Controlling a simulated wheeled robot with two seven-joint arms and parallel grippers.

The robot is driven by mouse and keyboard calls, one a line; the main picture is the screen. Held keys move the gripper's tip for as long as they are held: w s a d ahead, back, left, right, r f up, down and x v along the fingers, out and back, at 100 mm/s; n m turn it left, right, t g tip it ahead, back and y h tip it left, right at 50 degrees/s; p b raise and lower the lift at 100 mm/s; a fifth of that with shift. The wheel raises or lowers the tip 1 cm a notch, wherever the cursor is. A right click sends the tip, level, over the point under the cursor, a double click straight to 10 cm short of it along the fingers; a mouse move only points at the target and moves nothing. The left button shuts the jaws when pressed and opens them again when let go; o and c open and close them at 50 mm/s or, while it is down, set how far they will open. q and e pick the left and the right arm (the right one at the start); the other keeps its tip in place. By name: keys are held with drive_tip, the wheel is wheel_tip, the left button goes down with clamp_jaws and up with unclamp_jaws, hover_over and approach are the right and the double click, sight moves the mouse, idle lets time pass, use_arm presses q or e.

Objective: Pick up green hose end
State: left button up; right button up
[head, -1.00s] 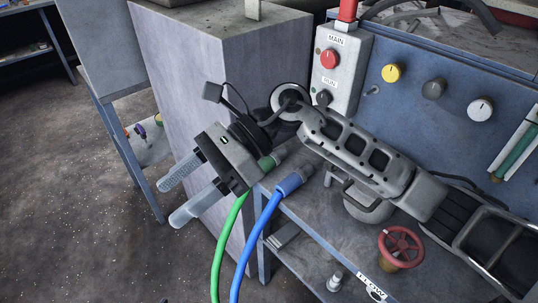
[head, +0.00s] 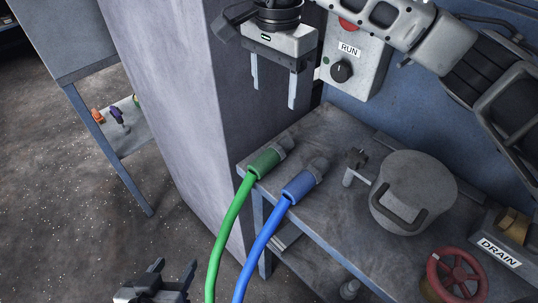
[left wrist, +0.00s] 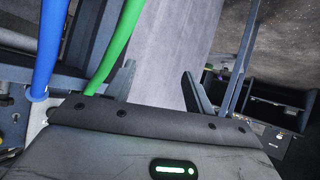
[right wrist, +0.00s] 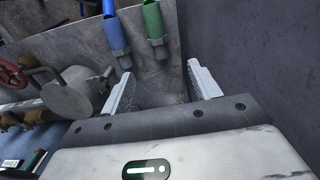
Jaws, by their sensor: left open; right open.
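The green hose end (head: 266,162) lies on the grey metal shelf near its left corner, with the green hose hanging over the front edge. It also shows in the right wrist view (right wrist: 154,24), ahead of the fingers. My right gripper (head: 272,95) is open and empty, above and behind the hose end, fingers pointing down. My left gripper (head: 172,272) is open at the bottom left, low in front of the shelf and left of the green hose. The left wrist view shows the green hose (left wrist: 117,40) beside one left finger; its end is not seen there.
A blue hose end (head: 304,182) lies just right of the green one. A round lidded pot (head: 412,192), a red valve wheel (head: 457,274) and the control box (head: 350,65) are to the right. A tall grey cabinet wall (head: 190,110) stands to the left.

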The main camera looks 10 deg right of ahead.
hover_over(276, 145)
wheel_tip(276, 145, down, 9)
drive_tip(key=shift+f+p, duration=0.1)
drive_tip(key=shift+p, duration=0.35)
drive_tip(key=shift+f+p, duration=0.5)
drive_tip(key=shift+f, duration=2.45)
drive_tip(key=c, duration=1.2)
